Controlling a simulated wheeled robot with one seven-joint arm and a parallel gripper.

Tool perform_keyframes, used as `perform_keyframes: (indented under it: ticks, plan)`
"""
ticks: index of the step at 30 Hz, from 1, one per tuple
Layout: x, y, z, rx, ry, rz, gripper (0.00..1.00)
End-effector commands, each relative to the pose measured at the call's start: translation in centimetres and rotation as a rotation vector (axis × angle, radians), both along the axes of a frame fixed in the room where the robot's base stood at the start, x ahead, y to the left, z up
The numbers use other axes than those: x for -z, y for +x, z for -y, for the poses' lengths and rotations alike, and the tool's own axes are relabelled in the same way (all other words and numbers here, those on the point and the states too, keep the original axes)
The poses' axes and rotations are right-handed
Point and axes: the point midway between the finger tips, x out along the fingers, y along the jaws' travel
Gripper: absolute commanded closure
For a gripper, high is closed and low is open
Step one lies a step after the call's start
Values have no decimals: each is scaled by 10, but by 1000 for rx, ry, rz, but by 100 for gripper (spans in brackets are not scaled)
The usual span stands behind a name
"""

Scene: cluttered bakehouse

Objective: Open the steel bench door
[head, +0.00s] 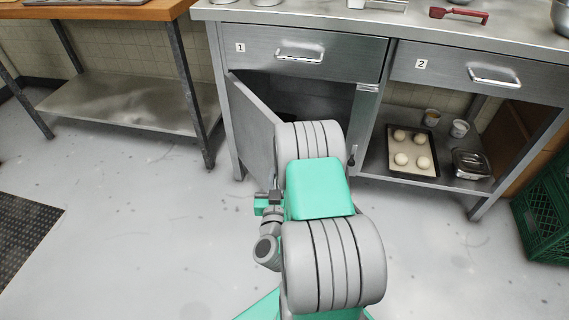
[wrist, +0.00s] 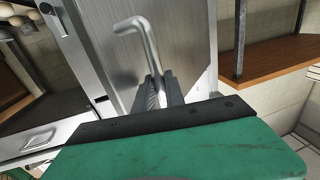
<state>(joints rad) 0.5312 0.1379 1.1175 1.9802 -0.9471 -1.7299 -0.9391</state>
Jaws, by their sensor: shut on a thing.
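The steel bench door (head: 256,130) sits under drawer 1 and stands partly open. It is swung out from its left side, with a dark opening to its right. In the wrist view the door panel (wrist: 185,45) fills the middle, and its bent bar handle (wrist: 150,45) runs down between my fingers. My gripper (wrist: 158,92) is shut on the handle. In the head view my arm covers the right part of the door, the handle and the fingertips.
Drawer 1 (head: 299,57) is shut above the opening. An open shelf to the right holds a tray (head: 428,171) of dough balls and containers. A green crate (head: 545,215) stands far right. A wood-topped table (head: 100,10) is at left.

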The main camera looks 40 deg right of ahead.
Motion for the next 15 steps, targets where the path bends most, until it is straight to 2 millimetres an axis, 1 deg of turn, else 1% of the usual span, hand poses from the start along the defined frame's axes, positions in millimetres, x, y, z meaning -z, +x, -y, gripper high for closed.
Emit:
perform_keyframes:
  ticks: [1,6,15]
  plan:
    - [-3,2,-5,-3,0,-3,100]
    - [-1,3,-13,2,-1,-1,100]
    - [0,3,-15,3,-2,1,100]
